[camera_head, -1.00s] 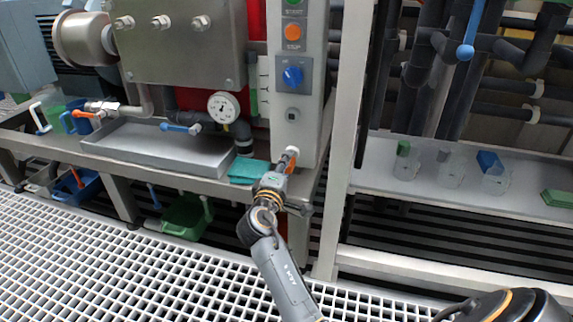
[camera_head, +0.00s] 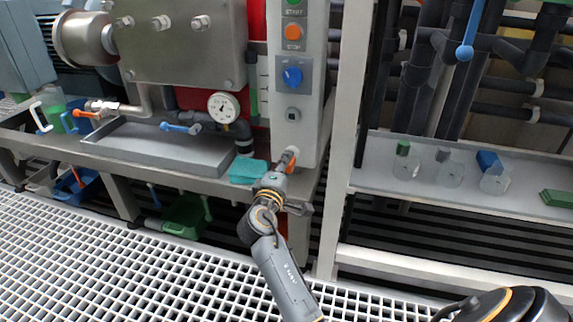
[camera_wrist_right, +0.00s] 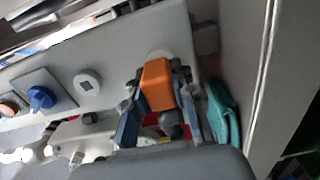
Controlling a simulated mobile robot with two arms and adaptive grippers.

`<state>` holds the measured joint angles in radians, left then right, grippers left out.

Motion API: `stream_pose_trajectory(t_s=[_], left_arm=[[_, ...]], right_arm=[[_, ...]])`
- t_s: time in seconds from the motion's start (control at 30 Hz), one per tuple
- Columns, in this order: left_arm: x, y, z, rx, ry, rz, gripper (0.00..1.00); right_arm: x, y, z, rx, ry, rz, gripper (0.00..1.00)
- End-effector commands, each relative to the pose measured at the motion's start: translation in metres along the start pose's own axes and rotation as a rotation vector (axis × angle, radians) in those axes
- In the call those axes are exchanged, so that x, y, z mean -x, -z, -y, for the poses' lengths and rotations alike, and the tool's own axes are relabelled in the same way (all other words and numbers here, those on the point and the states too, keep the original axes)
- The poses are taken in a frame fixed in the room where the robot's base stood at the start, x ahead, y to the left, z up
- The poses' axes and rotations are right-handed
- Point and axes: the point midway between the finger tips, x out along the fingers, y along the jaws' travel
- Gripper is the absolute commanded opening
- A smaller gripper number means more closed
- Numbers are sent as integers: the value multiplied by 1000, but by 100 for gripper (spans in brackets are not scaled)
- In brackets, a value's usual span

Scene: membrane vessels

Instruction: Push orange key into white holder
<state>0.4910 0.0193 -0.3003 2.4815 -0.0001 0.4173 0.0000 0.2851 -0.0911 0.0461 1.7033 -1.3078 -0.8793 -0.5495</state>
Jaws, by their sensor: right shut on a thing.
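The orange key (camera_wrist_right: 157,86) is held between the fingers of my right gripper (camera_wrist_right: 158,92) in the wrist view. Its far end is at the round white holder (camera_wrist_right: 160,54) on the grey control panel. I cannot tell whether it touches the holder or is partly inside it. In the head view, the orange key (camera_head: 289,158) shows as a small patch just beyond my right gripper (camera_head: 281,168), low on the panel. The white holder (camera_head: 293,151) is mostly hidden behind the key. My left gripper is not in view.
The panel carries a blue knob (camera_head: 292,75) and an orange stop button (camera_head: 293,32) above the holder. A teal cloth (camera_head: 246,172) lies on the ledge just left of my gripper. A metal upright (camera_head: 345,150) stands close on the right. Clear bottles (camera_head: 449,172) stand on the right shelf.

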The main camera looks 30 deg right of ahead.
Motion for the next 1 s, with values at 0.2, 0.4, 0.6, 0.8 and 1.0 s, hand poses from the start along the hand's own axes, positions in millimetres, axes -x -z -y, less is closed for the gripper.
stream_pose_trajectory(t_s=[0.2,0.4,0.6,0.8,1.0], left_arm=[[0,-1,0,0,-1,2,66],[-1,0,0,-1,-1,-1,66],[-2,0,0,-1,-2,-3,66],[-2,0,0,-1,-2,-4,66],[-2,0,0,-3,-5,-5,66]], right_arm=[[-4,0,-1,0,-1,0,0],[-8,0,0,0,-1,0,0],[-12,0,0,0,-1,0,31],[-11,0,0,0,-1,0,52],[-11,0,0,0,0,0,52]])
